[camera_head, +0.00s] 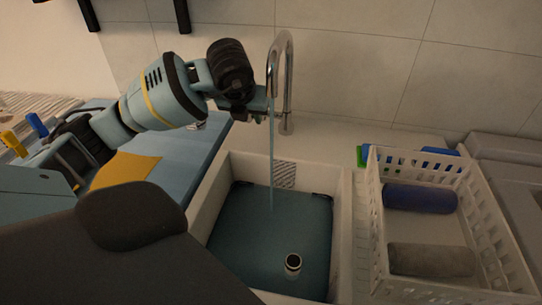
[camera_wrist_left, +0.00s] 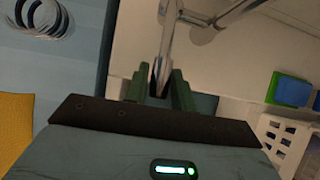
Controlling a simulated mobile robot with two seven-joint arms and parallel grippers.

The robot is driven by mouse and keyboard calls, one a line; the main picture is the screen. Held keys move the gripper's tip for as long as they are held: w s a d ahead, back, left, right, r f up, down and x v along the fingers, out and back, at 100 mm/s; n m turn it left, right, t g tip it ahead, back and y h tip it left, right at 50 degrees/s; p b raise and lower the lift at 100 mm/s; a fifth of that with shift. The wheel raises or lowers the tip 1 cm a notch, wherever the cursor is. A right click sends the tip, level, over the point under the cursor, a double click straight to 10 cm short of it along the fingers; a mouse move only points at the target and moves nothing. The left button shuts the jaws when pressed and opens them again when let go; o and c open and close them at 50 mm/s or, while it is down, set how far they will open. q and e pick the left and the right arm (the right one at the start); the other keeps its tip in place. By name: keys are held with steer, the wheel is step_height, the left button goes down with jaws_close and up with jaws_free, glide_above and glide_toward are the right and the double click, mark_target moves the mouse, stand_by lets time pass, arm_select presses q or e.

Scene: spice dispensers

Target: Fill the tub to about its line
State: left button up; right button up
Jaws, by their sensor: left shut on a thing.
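A chrome faucet (camera_head: 289,75) arches over a white sink (camera_head: 341,230). A thin stream of water (camera_head: 271,160) falls from its spout into the sink. A dark-cornered tub (camera_head: 325,197) seems to sit in the sink, with a blue-teal surface (camera_head: 255,225) across it; I cannot make out a fill line. A short white cylinder with a dark top (camera_head: 293,262) stands in it near the front. My left gripper (camera_head: 262,105) is at the faucet's side, shut on a metal part that looks like its lever (camera_wrist_left: 158,72), between the green fingers (camera_wrist_left: 158,88). My right gripper is out of view.
A white slatted basket (camera_head: 377,215) with a blue roll (camera_head: 420,198) and a grey roll (camera_head: 430,260) stands right of the sink. Green and blue items (camera_head: 363,155) lie behind it. A yellow cloth (camera_head: 125,170) lies on the blue counter at left. A tiled wall rises behind.

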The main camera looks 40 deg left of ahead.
arm_select(q)
steer(key=shift+f, duration=0.1)
steer(key=shift+s+d+f+b, duration=0.1)
steer(key=shift+s+f+b, duration=0.1)
steer(key=shift+f, duration=0.15)
steer(key=shift+s+d+f+b, duration=0.1)
steer(key=shift+f+b, duration=0.1)
steer(key=shift+f, duration=0.1)
steer(key=o, duration=0.9)
steer(key=shift+r, duration=0.1)
